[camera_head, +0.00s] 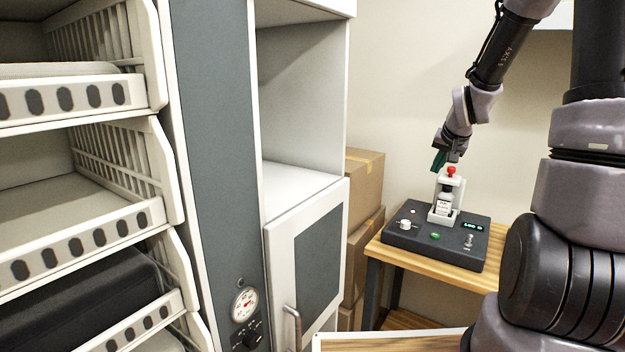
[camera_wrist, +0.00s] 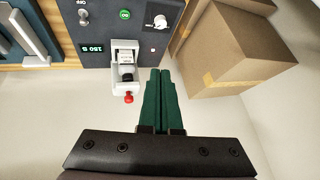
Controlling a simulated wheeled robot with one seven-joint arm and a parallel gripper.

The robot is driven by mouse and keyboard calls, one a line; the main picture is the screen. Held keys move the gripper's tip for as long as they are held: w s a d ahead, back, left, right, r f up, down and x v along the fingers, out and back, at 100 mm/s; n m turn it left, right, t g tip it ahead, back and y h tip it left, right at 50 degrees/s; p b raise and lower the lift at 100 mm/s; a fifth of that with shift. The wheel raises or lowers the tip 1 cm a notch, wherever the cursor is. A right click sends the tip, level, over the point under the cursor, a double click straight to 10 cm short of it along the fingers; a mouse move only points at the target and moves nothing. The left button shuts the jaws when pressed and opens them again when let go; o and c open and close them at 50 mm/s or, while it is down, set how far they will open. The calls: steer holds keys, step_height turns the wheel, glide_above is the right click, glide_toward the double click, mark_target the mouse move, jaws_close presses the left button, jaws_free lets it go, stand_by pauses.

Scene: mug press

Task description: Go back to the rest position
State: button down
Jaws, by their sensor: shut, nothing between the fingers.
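My gripper (camera_head: 438,159) is shut and empty, just above and to the left of the red knob (camera_head: 451,171) on the press in the head view. Its green fingers also show closed together in the wrist view (camera_wrist: 157,100). The mug press (camera_head: 457,198) is a small white stand on a dark control box (camera_head: 408,236). A small white-and-dark container (camera_head: 443,202) stands in it. In the wrist view the red knob (camera_wrist: 129,98) lies left of the fingers, apart from them. The box has a green button (camera_head: 435,236), a white dial and a lit display.
The control box stands on a wooden table (camera_head: 483,277). Cardboard boxes (camera_head: 362,190) are stacked left of it. A tall grey cabinet (camera_head: 212,150) with a gauge and a shelf rack (camera_head: 85,215) fill the left side. The wall behind the press is bare.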

steer(key=s+a+r, duration=0.3)
steer(key=s+r, duration=0.3)
steer(key=s, duration=0.3)
steer(key=s+a+r+y, duration=0.1)
steer(key=s+a+r, duration=0.3)
steer(key=s, duration=0.5)
steer(key=s+a+r+n+y, duration=0.1)
steer(key=s+a+r, duration=0.2)
steer(key=s+r, duration=0.4)
steer(key=s, duration=0.2)
steer(key=shift+s+a+r, duration=0.35)
steer(key=shift+r, duration=0.05)
